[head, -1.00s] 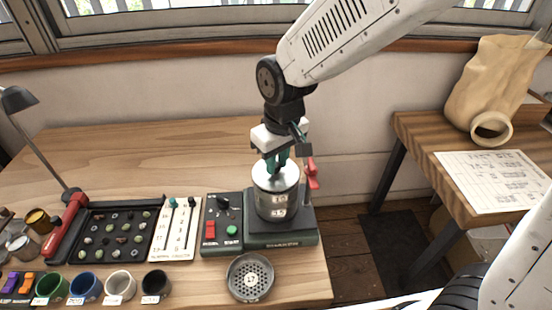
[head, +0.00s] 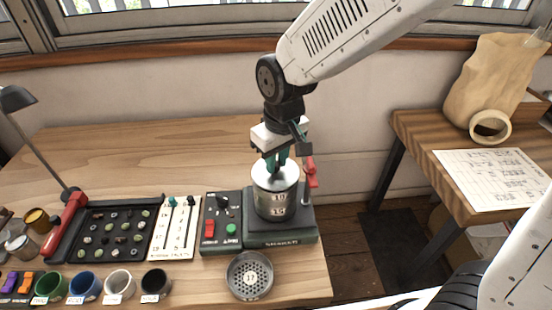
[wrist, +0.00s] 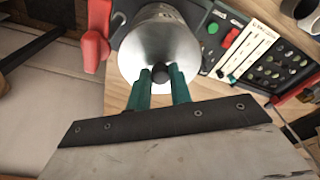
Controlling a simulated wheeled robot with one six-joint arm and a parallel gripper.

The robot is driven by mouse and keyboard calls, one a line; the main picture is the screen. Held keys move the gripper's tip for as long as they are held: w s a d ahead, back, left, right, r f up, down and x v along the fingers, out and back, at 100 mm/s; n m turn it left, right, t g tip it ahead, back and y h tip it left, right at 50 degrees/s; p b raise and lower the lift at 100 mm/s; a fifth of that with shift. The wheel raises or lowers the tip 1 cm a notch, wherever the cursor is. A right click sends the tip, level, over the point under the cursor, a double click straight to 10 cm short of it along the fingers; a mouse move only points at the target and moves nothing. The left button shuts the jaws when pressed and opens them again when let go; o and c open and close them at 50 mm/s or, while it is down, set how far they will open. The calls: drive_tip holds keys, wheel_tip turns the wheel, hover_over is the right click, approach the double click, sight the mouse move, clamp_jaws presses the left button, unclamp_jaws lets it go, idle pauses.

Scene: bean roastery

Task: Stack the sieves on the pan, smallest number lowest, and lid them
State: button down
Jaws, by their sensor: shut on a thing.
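A metal stack (head: 275,205) stands upright on the green shaker base (head: 282,237). It has two pale number labels on its front, too small to read surely. The silver lid (head: 270,178) is on top of the stack and looks seated on it. My gripper (head: 277,163) is above it, its green fingers shut on the lid's black knob, which shows in the wrist view (wrist: 160,73). A loose perforated sieve (head: 250,278) lies on the table in front of the shaker, apart from the stack. The pan is not clearly distinguishable in the stack.
A red clamp lever (head: 311,172) on a post stands close right of the stack. A control box (head: 222,222) with red and green buttons is left of it. Several cups, a bean tray (head: 110,233) and a slider panel (head: 175,228) lie further left. The table behind is clear.

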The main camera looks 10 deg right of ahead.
sight(282, 177)
drive_tip(key=shift+f, duration=0.6)
drive_tip(key=c, duration=1.5)
unclamp_jaws()
drive_tip(key=shift+c, duration=0.2)
wheel_tip(282, 177, up, 11)
drive_tip(key=s, duration=0.1)
drive_tip(key=shift+d, duration=0.35)
drive_tip(key=shift+s, duration=0.1)
drive_tip(key=s+d+r+m, duration=0.2)
drive_tip(key=s+d+m, duration=0.4)
drive_tip(key=s+d, duration=1.2)
drive_tip(key=shift+d+r+h, duration=0.2)
drive_tip(key=shift+d+h, duration=0.2)
drive_tip(key=shift+d, duration=0.45)
